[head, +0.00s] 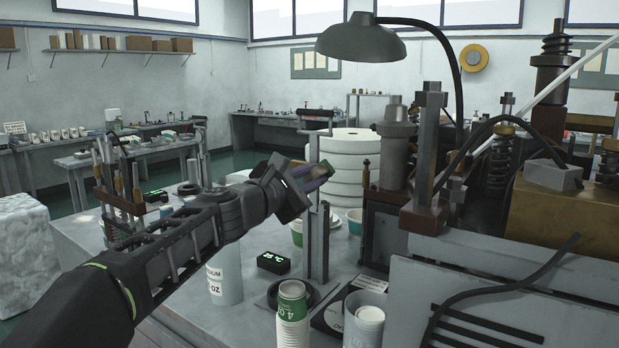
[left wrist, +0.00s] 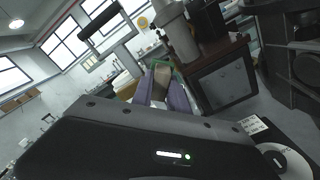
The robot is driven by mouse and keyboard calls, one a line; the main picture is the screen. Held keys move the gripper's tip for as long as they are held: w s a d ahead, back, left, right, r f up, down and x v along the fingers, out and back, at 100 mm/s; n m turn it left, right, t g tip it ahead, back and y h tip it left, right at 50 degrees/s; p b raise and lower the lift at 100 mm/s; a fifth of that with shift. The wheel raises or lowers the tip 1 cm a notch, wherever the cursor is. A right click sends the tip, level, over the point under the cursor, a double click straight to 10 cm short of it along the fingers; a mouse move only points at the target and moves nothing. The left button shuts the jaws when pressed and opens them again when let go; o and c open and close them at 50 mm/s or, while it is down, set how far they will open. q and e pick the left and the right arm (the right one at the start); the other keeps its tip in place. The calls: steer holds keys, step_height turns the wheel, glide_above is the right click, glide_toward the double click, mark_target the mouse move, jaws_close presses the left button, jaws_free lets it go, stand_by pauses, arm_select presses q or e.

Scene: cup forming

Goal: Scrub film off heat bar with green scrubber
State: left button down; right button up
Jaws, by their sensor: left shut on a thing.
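My left gripper (head: 312,178) reaches in from the left, above the metal bench. In the left wrist view its purple fingers (left wrist: 163,92) are shut on a small brownish block with green edges, which looks like the green scrubber (left wrist: 160,70). The fingers hide part of it. A dark horizontal bar on an upright stand (head: 316,113), possibly the heat bar, is just behind and above the gripper. It also shows at the upper left of the left wrist view as a dark bar (left wrist: 100,20), apart from the scrubber. I cannot make out film on it. My right gripper is not in view.
On the bench (head: 95,238) stand a large white cup (head: 224,276), a green digital display (head: 273,262), stacked paper cups (head: 292,318) and white rolls (head: 345,160). Heavy machinery (head: 395,150) crowds the right side. A lamp (head: 360,40) hangs above.

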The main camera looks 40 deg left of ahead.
arm_select(q)
steer(key=shift+a, duration=1.95)
steer(key=shift+a, duration=0.1)
steer(key=a, duration=0.4)
steer(key=shift+s+p, duration=0.1)
steer(key=shift+p, duration=0.25)
steer(key=shift+d, duration=0.15)
steer(key=shift+d+b, duration=0.5)
steer(key=shift+d, duration=1.5)
steer(key=shift+d, duration=0.1)
